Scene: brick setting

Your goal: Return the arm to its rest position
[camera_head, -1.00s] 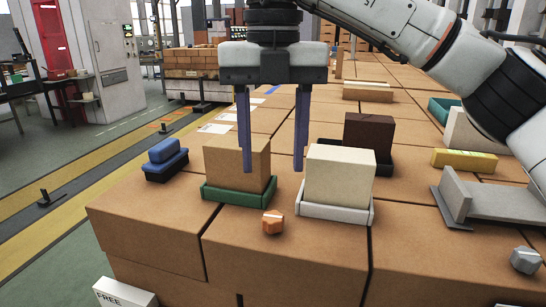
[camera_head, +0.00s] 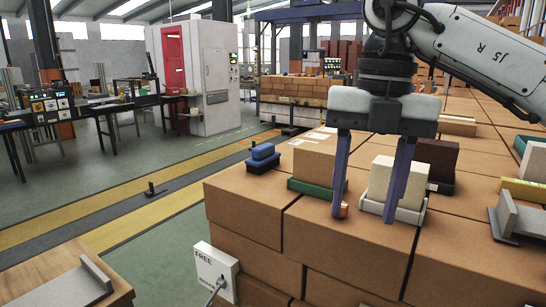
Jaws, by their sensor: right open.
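My right gripper (camera_head: 366,212) hangs from the arm that comes in from the upper right. Its two dark blue fingers point down and are wide apart, with nothing held between them. It is in front of a tan brick (camera_head: 313,160) in a green tray (camera_head: 298,187) and a cream brick (camera_head: 382,178) in a white tray (camera_head: 410,215). The left finger overlaps an orange piece (camera_head: 345,209) on the cardboard boxes and hides most of it. Whether the fingers touch anything cannot be told. My left gripper is not in view.
The cardboard boxes (camera_head: 340,250) form the work surface. A dark brown brick (camera_head: 437,155), blue block (camera_head: 262,151), yellow bar (camera_head: 527,190) and grey bracket (camera_head: 515,218) stand on it. A wooden table (camera_head: 115,285) is at lower left. Open floor lies between.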

